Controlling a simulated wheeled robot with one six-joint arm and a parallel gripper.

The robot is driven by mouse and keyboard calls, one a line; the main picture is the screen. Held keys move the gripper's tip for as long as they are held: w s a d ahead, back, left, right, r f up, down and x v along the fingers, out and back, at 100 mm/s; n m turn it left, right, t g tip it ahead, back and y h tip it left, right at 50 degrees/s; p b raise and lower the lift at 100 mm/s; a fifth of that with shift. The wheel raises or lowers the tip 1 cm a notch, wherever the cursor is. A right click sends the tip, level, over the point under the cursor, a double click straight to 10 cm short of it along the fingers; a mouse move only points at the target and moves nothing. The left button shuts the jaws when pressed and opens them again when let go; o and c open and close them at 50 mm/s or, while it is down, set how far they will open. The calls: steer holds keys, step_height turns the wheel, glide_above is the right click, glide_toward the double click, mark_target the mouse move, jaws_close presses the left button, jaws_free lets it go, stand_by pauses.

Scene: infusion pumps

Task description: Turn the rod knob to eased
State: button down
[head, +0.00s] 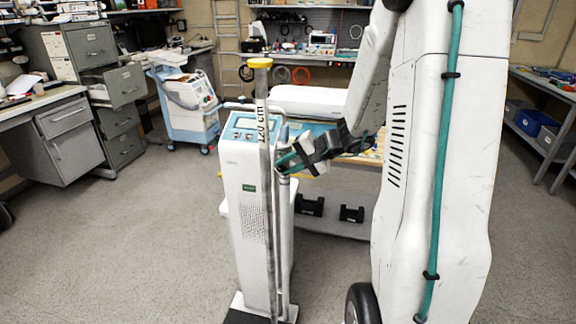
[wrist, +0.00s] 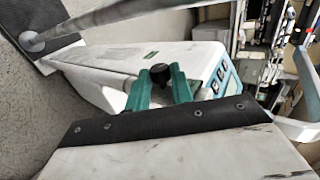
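The rod (head: 264,150) stands upright along the white column device (head: 240,185), has a yellow cap and carries a "120 cm" label. My gripper (head: 286,161) is just right of the rod at mid-height in the head view. In the wrist view, a round black knob (wrist: 161,73) sits between the teal fingertips of my gripper (wrist: 160,84). The fingers stand about a knob's width apart, and I cannot tell whether both touch it. The knob is not distinct in the head view.
The column's top has a blue display (head: 241,131), and its base is on the floor. A white and blue cart (head: 187,103) stands behind to the left. Desks and grey drawer cabinets (head: 68,140) line the left. A bench is behind my arm. The floor left of the column is clear.

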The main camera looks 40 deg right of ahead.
steer(key=shift+r, duration=0.1)
steer(key=shift+w+a+r+g+h, duration=0.1)
steer(key=shift+g+h, duration=0.35)
steer(key=shift+g, duration=0.15)
steer(key=shift+w+a+r+g+h, duration=0.1)
steer(key=shift+g+h, duration=0.35)
steer(key=shift+g, duration=0.15)
steer(key=shift+w+a+r+g+h, duration=0.1)
steer(key=shift+w+r+g+h, duration=0.05)
steer(key=shift+g+h, duration=0.8)
steer(key=shift+g, duration=0.25)
steer(key=c, duration=1.2)
jaws_free()
